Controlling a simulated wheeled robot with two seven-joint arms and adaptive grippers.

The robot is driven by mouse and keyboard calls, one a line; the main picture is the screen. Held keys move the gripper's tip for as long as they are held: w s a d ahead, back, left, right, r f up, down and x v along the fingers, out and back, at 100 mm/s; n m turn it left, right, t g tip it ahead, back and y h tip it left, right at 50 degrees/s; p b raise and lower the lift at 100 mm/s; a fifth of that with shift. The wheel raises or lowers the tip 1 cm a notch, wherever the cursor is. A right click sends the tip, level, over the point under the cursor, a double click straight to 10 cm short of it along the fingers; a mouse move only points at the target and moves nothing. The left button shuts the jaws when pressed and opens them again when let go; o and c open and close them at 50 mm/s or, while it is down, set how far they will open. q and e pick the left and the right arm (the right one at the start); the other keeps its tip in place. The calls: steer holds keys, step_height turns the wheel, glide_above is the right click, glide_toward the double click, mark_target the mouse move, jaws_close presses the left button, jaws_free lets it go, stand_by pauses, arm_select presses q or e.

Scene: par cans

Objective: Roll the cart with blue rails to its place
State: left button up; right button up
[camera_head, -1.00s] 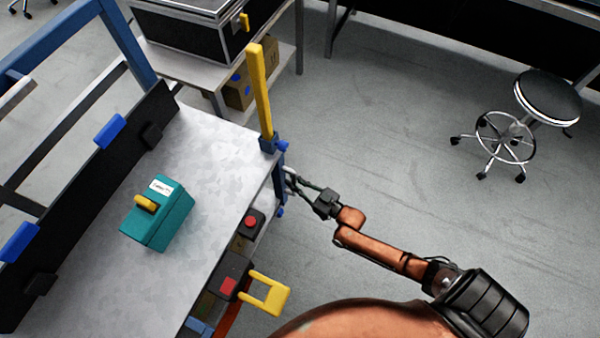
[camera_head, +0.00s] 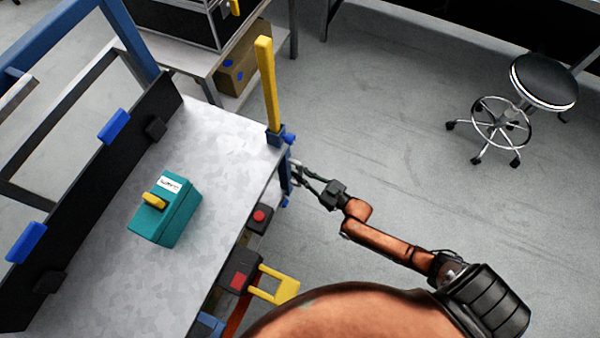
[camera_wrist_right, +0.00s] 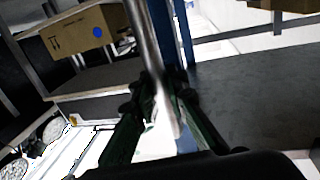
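The cart with blue rails (camera_head: 215,125) fills the left of the head view. It has a grey top, a blue frame (camera_head: 123,32) and a blue corner post with an upright yellow bar (camera_head: 268,85). My right gripper (camera_head: 297,172) is at the cart's right side, beside that post. In the right wrist view its fingers (camera_wrist_right: 165,100) stand on either side of a shiny metal handle bar (camera_wrist_right: 145,40) and appear closed around it. The blue post (camera_wrist_right: 184,35) shows just behind. The exact contact is partly hidden. My left gripper is not in view.
A teal box (camera_head: 165,215) with a yellow handle sits on the cart top. Behind the cart, a table holds a black case (camera_head: 185,25), with a cardboard box (camera_head: 240,75) below. A black wheeled stool (camera_head: 543,80) stands at right. Floor (camera_head: 400,110) between is clear.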

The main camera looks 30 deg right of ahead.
steer(key=o, duration=0.5)
steer(key=v, duration=1.2)
